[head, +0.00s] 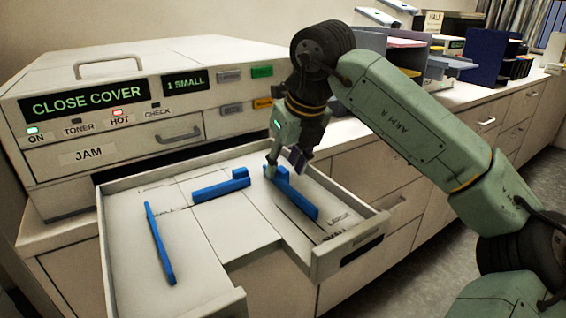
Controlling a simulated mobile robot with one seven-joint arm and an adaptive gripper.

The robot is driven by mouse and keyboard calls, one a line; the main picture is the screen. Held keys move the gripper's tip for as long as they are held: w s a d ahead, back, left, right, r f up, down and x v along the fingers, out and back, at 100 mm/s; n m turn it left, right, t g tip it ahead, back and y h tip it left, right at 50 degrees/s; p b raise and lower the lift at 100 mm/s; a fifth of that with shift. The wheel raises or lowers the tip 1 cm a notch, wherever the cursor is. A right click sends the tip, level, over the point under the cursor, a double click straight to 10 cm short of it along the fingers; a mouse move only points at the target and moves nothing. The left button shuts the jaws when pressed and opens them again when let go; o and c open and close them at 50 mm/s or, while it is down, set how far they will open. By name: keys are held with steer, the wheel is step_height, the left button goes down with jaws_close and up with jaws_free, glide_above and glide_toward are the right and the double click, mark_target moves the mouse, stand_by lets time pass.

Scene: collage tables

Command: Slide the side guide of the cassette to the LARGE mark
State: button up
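The cassette (112,248) is an open, pale drawer-like tray below the printer front. Three blue guides stand in it: a long thin bar (158,245) at left, a short bar with a raised tab (218,190) in the middle, and a bar with a tab (295,197) at right. A LARGE mark (339,219) is printed near the right wall, with another partly hidden mark just below it. My gripper (283,168) points down at the tabbed far end of the right bar. Its fingers look spaced around the tab, but contact is unclear.
The printer (150,90) stands behind the cassette, its display reading CLOSE COVER, with lit ON and HOT lamps. The cassette's right wall (350,250) rises beside the right bar. Paper trays and a dark blue organizer (492,60) stand on the counter at back right.

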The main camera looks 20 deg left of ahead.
steer(key=shift+r, duration=0.1)
steer(key=shift+r, duration=0.25)
steer(key=v, duration=1.1)
steer(key=shift+d, duration=0.2)
steer(key=shift+s+r, duration=0.1)
steer(key=shift+s, duration=0.05)
